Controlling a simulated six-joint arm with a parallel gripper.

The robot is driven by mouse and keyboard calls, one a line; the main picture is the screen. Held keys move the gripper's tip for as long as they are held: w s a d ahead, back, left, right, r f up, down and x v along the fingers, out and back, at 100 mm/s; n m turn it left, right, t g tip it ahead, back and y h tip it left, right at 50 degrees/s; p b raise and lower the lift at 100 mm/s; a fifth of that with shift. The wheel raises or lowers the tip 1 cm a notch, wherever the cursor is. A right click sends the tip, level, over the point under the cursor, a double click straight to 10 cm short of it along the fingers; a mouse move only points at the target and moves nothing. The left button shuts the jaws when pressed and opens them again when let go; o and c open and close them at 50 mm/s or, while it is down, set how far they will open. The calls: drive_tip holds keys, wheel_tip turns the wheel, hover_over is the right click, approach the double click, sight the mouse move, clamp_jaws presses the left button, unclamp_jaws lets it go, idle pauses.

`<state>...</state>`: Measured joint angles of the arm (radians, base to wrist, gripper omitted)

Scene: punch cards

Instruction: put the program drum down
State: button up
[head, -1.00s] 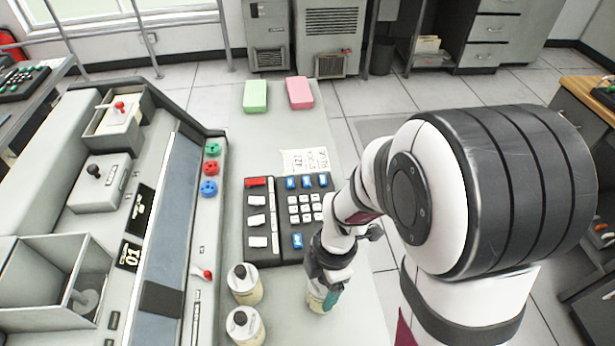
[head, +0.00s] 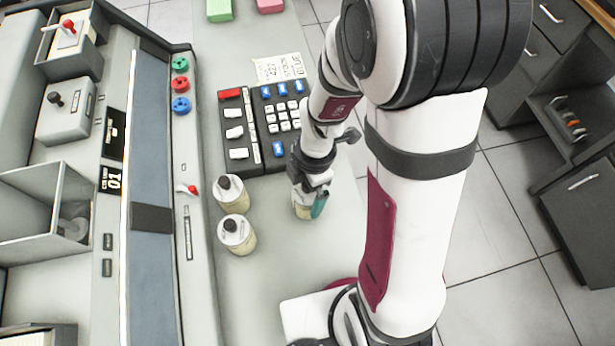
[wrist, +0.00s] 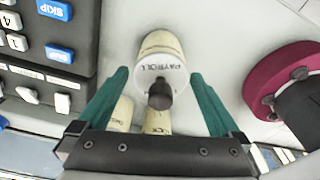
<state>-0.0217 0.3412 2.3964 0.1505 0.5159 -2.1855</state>
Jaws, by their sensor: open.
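The program drum is a cream cylinder with a white top marked PAYROLL and a black knob. In the wrist view the drum (wrist: 160,48) stands between and just beyond the teal fingertips, with a gap on both sides. My gripper (wrist: 158,74) is open around its knob end. In the head view my gripper (head: 312,190) is low over the grey worktop, and the drum (head: 302,210) shows below it, partly hidden; it appears to rest on the worktop (head: 280,270). Two similar drums, a rear one (head: 230,192) and a front one (head: 236,234), stand upright to the left.
A dark keypad (head: 282,115) lies behind my gripper, with a paper note (head: 278,68) beyond it. A grey console with a red-knobbed lever (head: 190,189) runs along the left. The worktop in front of the drums is clear.

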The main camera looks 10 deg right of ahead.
drive_tip(key=r, duration=0.6)
drive_tip(key=d+r, duration=0.1)
drive_tip(key=r, duration=0.2)
drive_tip(key=shift+w+d+r, duration=0.1)
drive_tip(key=shift+w+r, duration=0.05)
drive_tip(key=shift+r, duration=0.2)
drive_tip(key=shift+s+r+m, duration=0.25)
drive_tip(key=shift+r+m, duration=0.15)
drive_tip(key=shift+r, duration=0.05)
drive_tip(key=shift+s+r+m, duration=0.2)
drive_tip(key=shift+r+m, duration=0.2)
drive_tip(key=shift+r, duration=0.05)
drive_tip(key=s+r+m, duration=0.2)
drive_tip(key=s+m, duration=0.4)
drive_tip(key=m, duration=0.6)
drive_tip(key=s+a+r+m, duration=0.1)
drive_tip(key=s+m, duration=0.5)
drive_tip(key=m, duration=0.6)
drive_tip(key=shift+s+a+r+m, duration=0.15)
drive_tip(key=shift+s+r+m, duration=0.15)
drive_tip(key=shift+r+m, duration=0.15)
drive_tip(key=shift+c, duration=0.2)
